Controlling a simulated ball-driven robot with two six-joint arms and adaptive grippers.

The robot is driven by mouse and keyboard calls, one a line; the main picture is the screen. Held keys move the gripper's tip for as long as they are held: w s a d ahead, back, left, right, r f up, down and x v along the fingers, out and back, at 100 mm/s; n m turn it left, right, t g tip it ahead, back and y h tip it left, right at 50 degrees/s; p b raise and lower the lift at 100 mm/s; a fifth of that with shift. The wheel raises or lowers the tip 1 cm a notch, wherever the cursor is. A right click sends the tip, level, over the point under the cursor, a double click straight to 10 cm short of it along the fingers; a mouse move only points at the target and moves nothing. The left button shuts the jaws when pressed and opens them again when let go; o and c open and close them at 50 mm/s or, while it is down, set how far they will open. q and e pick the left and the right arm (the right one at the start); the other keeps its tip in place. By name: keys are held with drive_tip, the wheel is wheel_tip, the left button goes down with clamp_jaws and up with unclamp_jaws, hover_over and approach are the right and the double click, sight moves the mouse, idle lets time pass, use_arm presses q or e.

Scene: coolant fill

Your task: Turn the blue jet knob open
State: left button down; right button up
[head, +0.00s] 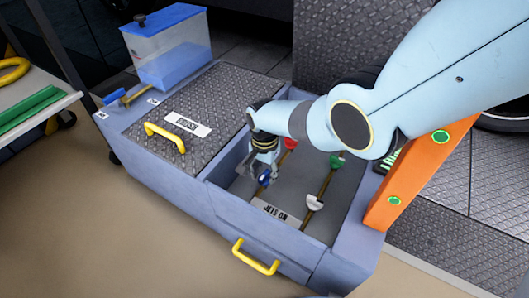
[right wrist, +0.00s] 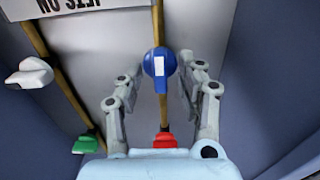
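The blue jet knob (head: 264,178) sits on a brown pipe in the open bay of the grey-blue cabinet. In the right wrist view the blue knob (right wrist: 159,65) has a white mark and lies between my fingertips. My right gripper (head: 268,169) reaches down into the bay at the knob. In the wrist view its two fingers (right wrist: 160,74) stand apart, one on each side of the knob, with narrow gaps visible. Whether either finger touches it, I cannot tell. My left gripper is not in view.
A red knob (head: 291,143) is on the same pipe. White (head: 314,202) and green (head: 337,160) knobs are on the parallel pipe. Bay walls and an orange panel (head: 418,178) stand close by. A blue tank (head: 168,48) is at the back left.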

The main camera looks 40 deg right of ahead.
sight(264, 174)
wheel_tip(264, 174, up, 12)
idle(0.8)
idle(0.5)
